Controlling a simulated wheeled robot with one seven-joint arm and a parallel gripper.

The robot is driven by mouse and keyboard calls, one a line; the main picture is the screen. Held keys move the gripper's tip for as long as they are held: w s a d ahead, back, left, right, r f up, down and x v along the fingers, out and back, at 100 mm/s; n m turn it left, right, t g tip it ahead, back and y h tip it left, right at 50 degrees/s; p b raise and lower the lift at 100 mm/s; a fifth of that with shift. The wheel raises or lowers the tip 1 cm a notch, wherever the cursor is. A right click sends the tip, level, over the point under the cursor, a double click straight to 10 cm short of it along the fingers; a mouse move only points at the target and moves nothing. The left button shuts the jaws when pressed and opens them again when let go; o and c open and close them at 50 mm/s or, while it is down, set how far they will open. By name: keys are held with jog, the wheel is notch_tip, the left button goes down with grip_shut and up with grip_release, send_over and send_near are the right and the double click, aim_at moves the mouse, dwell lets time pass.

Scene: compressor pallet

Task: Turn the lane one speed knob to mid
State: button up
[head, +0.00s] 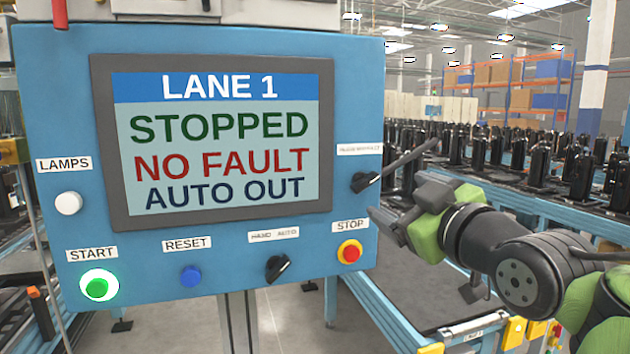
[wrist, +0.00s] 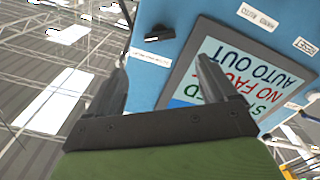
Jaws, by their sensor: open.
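The black speed knob (head: 363,182) sits on the right side of the blue lane 1 panel (head: 50,235), under a small white label (head: 360,149) too blurred to read surely. Its setting is not clear. In the wrist view the knob (wrist: 158,33) shows inverted, beyond its label (wrist: 151,60). My gripper (head: 374,195) is open and empty at the panel's right edge. One fingertip appears close to the knob in the head view, the other lower down; contact cannot be told. In the wrist view my gripper (wrist: 162,58) has its fingers wide apart, with the knob beyond the gap.
The screen (head: 221,140) reads LANE 1, STOPPED, NO FAULT, AUTO OUT. Below it are the green start button (head: 97,288), blue reset button (head: 191,276), hand/auto knob (head: 278,268) and red stop button (head: 350,251). Conveyors with black compressors (head: 583,170) stand behind, right.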

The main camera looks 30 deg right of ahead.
aim_at(365, 185)
jog(key=p+x, duration=0.1)
jog(key=x, duration=0.9)
jog(key=shift+w+d+f+p, duration=0.1)
jog(key=shift+w+d+p, duration=0.05)
jog(key=shift+w+p, duration=0.2)
jog(key=shift+s, duration=0.1)
jog(key=shift+c, duration=1.1)
jog(key=c, duration=0.8)
jog(key=shift+c, duration=0.2)
jog(key=shift+f+b, duration=0.1)
jog(key=shift+b, duration=0.25)
jog(key=n+b, duration=0.2)
jog(key=b, duration=0.1)
jog(key=shift+f+n, duration=0.15)
jog(key=shift+n, duration=0.25)
jog(key=n+b, duration=0.2)
jog(key=shift+n, duration=0.4)
jog(key=n+b, duration=0.3)
jog(key=n, duration=0.2)
jog(key=shift+n, duration=0.4)
jog(key=shift+n+b, duration=0.3)
